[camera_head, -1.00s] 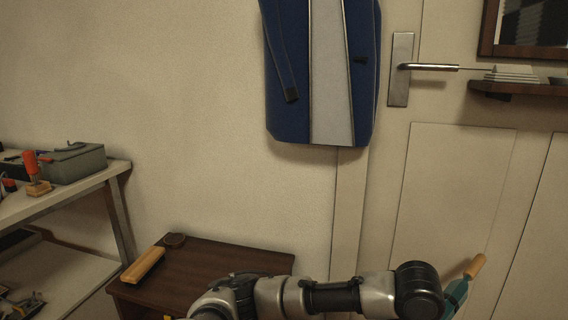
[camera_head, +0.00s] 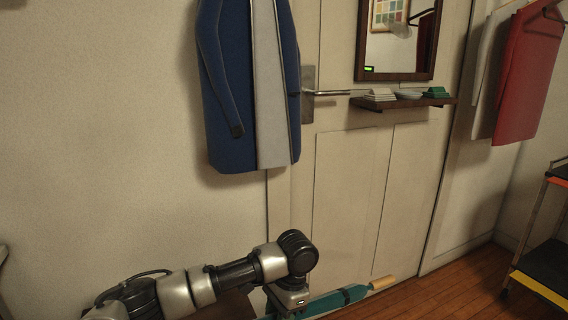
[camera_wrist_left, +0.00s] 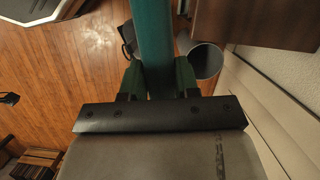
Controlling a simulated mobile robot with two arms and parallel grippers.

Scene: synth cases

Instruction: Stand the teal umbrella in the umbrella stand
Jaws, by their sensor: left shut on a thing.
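The teal umbrella (camera_head: 338,299) shows low in the head view, lying nearly level, its wooden handle (camera_head: 383,283) pointing right. My left gripper (camera_head: 290,298) is shut on it. In the left wrist view the umbrella (camera_wrist_left: 154,40) runs up between the two green fingers of the gripper (camera_wrist_left: 158,80). A grey round container, which looks like the umbrella stand (camera_wrist_left: 206,62), is just right of the umbrella in that view. I cannot tell how far below it is. The stand does not show in the head view. My right gripper is in neither view.
A dark wood surface (camera_wrist_left: 255,22) is close by at the upper right of the wrist view. A blue coat (camera_head: 228,90) hangs by the door (camera_head: 345,190). A shelf (camera_head: 400,103) juts out below a mirror. A black and yellow rack (camera_head: 545,270) stands at right; wooden floor (camera_head: 455,285) is clear before it.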

